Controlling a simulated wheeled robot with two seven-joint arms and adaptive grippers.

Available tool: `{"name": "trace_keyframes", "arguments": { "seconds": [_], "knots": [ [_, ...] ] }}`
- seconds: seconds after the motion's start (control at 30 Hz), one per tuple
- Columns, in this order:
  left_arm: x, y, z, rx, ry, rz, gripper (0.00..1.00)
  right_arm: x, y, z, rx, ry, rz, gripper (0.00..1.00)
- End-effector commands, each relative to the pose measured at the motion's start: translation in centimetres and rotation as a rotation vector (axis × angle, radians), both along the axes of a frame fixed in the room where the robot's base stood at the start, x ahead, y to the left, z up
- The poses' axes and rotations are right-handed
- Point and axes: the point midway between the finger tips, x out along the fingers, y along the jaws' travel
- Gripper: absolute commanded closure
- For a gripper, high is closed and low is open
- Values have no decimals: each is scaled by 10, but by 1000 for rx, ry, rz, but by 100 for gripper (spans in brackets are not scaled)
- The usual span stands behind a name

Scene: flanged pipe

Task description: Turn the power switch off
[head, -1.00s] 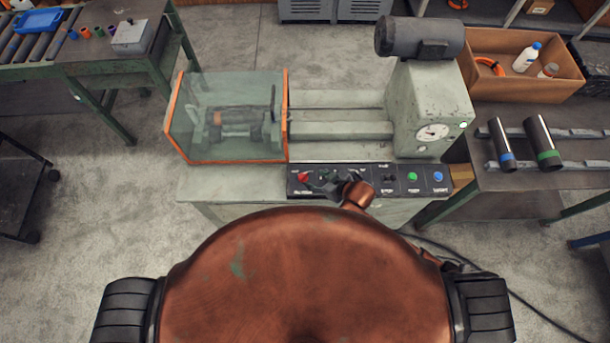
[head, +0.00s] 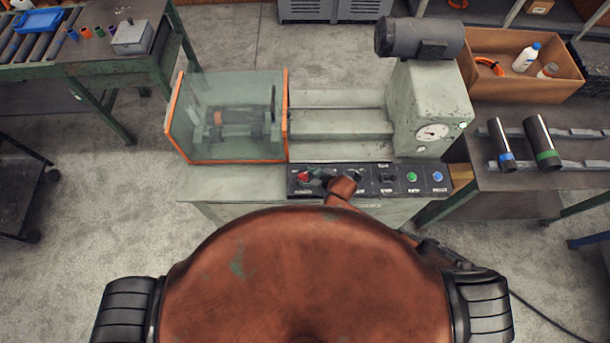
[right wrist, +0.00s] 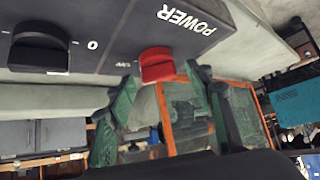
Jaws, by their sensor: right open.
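The power switch is a red knob (head: 304,175) at the left end of the machine's dark control panel (head: 400,187). In the right wrist view the red knob (right wrist: 157,65) sits beside the word POWER. My right gripper (head: 320,178) is low at the panel, just right of the knob in the head view and partly hidden by my wrist. In the right wrist view its green fingers (right wrist: 160,82) are apart, with the knob between and just beyond their tips. I cannot tell whether they touch it. My left gripper is not in view.
A black knob (right wrist: 38,52) is next to the red one on the panel. Green (head: 411,177) and blue (head: 438,177) buttons are farther right. A clear guard with an orange frame (head: 286,115) stands behind the panel. Pipes (head: 541,142) lie on the right bench.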

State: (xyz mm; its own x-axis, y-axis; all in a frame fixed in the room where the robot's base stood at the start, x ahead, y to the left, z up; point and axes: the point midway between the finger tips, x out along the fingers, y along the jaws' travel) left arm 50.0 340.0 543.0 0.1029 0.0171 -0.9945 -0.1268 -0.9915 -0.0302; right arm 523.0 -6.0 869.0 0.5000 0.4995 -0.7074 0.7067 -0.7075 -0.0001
Motion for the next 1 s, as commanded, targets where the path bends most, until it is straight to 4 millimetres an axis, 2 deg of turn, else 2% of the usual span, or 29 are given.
{"name": "trace_keyframes", "arguments": {
  "seconds": [0.13,0.73,1.0],
  "knots": [
    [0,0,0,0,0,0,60,0,0,0,0,0,0,53],
    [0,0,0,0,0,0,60,0,0,0,0,0,0,94],
    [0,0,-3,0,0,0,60,1,-1,0,-2,-2,32,94]
  ]
}}
